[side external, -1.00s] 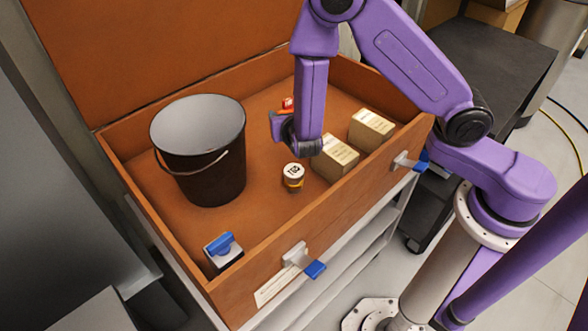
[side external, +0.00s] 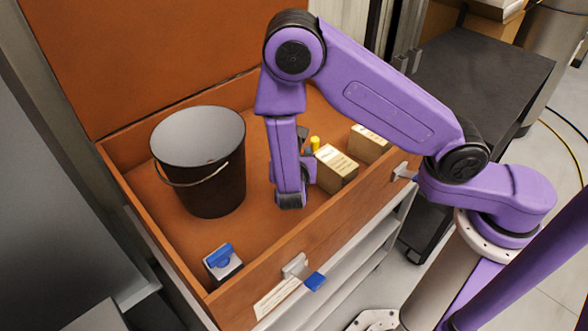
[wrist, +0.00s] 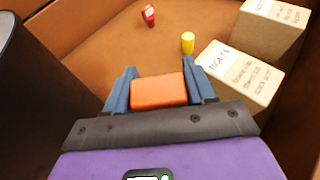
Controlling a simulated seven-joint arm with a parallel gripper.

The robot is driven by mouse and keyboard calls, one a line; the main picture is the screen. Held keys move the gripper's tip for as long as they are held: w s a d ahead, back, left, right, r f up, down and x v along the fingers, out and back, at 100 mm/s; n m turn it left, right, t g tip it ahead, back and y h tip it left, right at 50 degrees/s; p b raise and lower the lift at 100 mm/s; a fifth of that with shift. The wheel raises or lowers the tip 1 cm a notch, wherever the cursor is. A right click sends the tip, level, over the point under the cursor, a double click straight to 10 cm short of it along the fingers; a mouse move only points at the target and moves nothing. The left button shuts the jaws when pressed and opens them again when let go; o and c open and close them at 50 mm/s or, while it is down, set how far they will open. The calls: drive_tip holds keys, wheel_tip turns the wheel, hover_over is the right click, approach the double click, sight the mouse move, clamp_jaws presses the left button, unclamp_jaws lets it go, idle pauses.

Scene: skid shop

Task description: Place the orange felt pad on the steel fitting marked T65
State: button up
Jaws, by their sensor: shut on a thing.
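The orange felt pad (wrist: 158,91) is a small block with rounded edges, held between the two blue fingers of my gripper (wrist: 159,76) in the wrist view. In the side view my gripper (side external: 291,198) points down inside the wooden drawer, between the bucket and the cardboard boxes. The pad cannot be made out there. The steel fitting marked T65 is not visible now; my gripper covers the spot where it stood in the earlier side view. I cannot tell whether the pad touches it.
A dark bucket (side external: 213,185) stands at the left. Two cardboard boxes (side external: 335,170) (side external: 368,143) stand at the right, the nearer one close to my gripper. A yellow piece (wrist: 188,43) and a red tagged piece (wrist: 149,15) lie beyond. A blue-topped block (side external: 222,262) sits at the drawer's near-left corner.

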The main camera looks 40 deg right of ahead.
drive_tip(key=shift+f, duration=2.2)
drive_tip(key=shift+f, duration=0.1)
drive_tip(key=o, duration=1)
drive_tip(key=shift+o, duration=0.2)
